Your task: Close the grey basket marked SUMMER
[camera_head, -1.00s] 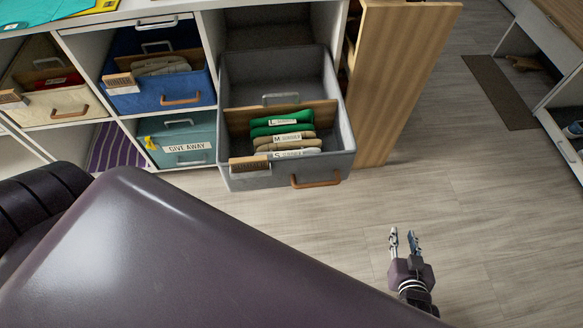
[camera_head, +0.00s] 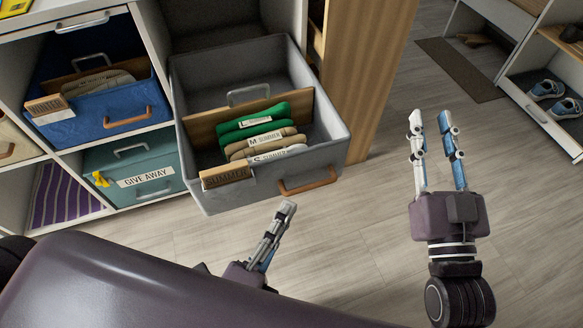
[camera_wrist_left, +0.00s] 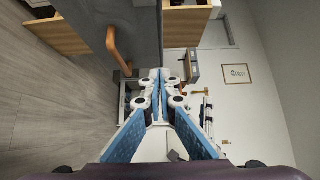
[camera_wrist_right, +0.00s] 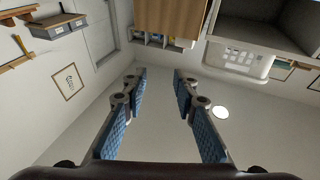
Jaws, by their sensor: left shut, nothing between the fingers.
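The grey SUMMER basket (camera_head: 228,194) is pulled out of its cubby in the head view, with a tan handle (camera_head: 307,182) on its front. It holds folded green, tan and white clothes in front of a wooden divider. My left gripper (camera_head: 284,212) is shut and empty, just below the basket's front and left of the handle. In the left wrist view the fingertips (camera_wrist_left: 160,76) are together, with the grey front and handle (camera_wrist_left: 117,52) close by on the left. My right gripper (camera_head: 428,117) is open and empty, right of the basket and apart from it.
The blue basket (camera_head: 85,122) and the teal GIVE AWAY basket (camera_head: 118,176) sit in cubbies on the left. A wooden side panel (camera_head: 365,80) stands right of the grey basket. Open floor (camera_head: 360,255) lies in front, with a shoe shelf (camera_head: 545,115) far right.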

